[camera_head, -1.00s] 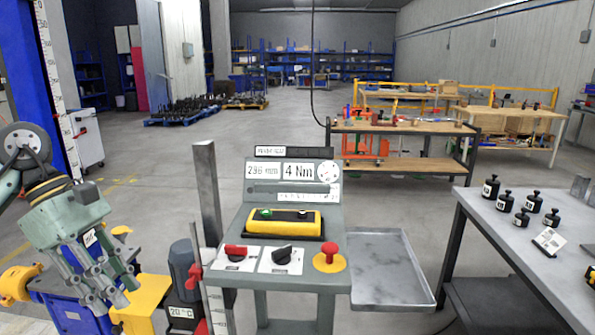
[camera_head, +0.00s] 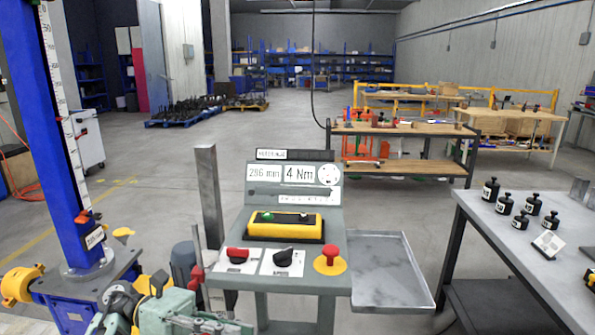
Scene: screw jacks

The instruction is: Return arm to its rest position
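My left gripper (camera_head: 215,322) is low at the bottom edge of the head view, left of the control console (camera_head: 290,220). Its fingers point right and are partly cut off by the frame, so how far they are apart is unclear. The console has a display reading 286 mm and 4 Nm, a yellow button box (camera_head: 284,226), two rotary switches and a red mushroom button (camera_head: 329,254). The blue screw-jack column (camera_head: 62,130) with its scale stands at the left, clear of my arm. My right gripper is not in view.
A metal tray (camera_head: 428,301) is attached right of the console. A grey table (camera_head: 500,228) with several black weights (camera_head: 491,188) stands at the right. A grey post (camera_head: 208,190) rises left of the console. Workbenches (camera_head: 400,168) stand behind, with open floor between.

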